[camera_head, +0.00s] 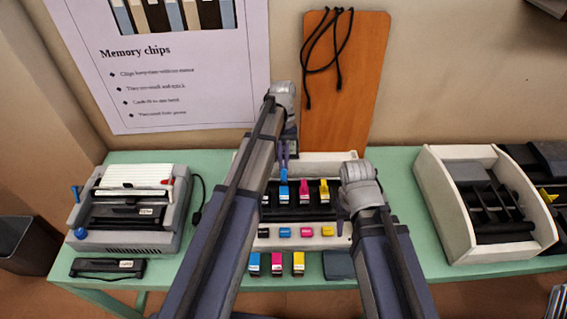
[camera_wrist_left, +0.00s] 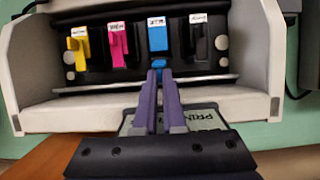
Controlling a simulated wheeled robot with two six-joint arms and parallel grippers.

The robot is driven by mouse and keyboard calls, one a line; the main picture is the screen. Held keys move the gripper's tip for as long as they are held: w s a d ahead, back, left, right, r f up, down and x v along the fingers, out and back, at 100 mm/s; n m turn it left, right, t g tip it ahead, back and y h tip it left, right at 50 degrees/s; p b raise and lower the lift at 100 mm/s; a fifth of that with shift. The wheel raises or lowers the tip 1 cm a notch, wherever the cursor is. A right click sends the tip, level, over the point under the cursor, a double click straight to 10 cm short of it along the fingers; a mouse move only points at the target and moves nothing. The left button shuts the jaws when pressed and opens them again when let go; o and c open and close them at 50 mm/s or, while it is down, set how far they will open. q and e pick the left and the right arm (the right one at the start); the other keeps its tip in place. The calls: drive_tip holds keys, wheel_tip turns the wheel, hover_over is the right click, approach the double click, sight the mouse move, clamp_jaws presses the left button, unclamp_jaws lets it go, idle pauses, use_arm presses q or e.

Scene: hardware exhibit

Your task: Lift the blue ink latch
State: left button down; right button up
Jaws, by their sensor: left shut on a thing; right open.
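The blue ink latch (camera_head: 284,174) is in the row of latches on the open printer (camera_head: 341,160). In the head view its blue top stands higher than the pink latch (camera_head: 305,186) and yellow latch (camera_head: 324,188) beside it. My left gripper (camera_head: 284,160) is shut on its blue end. In the left wrist view the purple fingers (camera_wrist_left: 158,74) meet a small blue end, with the blue latch body (camera_wrist_left: 158,38) behind, between the magenta latch (camera_wrist_left: 117,42) and black latch (camera_wrist_left: 197,40). My right gripper (camera_head: 342,211) is open and empty at the printer's right side.
Coloured cartridges (camera_head: 276,263) lie in front of the printer on the green table (camera_head: 210,299). A grey-and-white machine (camera_head: 134,210) stands at the left, and a white-sided machine (camera_head: 481,203) at the right. A wooden board (camera_head: 347,100) leans on the wall behind.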

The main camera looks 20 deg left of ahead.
use_arm(q)
drive_tip(key=c, duration=1)
unclamp_jaws()
drive_tip(key=shift+r, duration=0.15)
use_arm(e)
drive_tip(key=shift+r, duration=0.15)
use_arm(q)
drive_tip(key=p+v, duration=0.7)
drive_tip(key=shift+w+r, duration=0.15)
drive_tip(key=shift+r, duration=0.1)
use_arm(e)
wheel_tip(320, 180, up, 7)
use_arm(q)
drive_tip(key=s+d+f+m+t+y, duration=0.1)
drive_tip(key=s+d+m+t, duration=0.1)
drive_tip(key=s+d, duration=0.4)
drive_tip(key=s+d+f+m+t+y, duration=0.1)
drive_tip(key=s+d+m, duration=0.4)
drive_tip(key=s, duration=0.9)
drive_tip(key=shift+d+f+t+y+b, duration=0.35)
drive_tip(key=shift+f+t+b, duration=0.1)
drive_tip(key=shift+t, duration=0.25)
use_arm(e)
drive_tip(key=shift+f, duration=0.6)
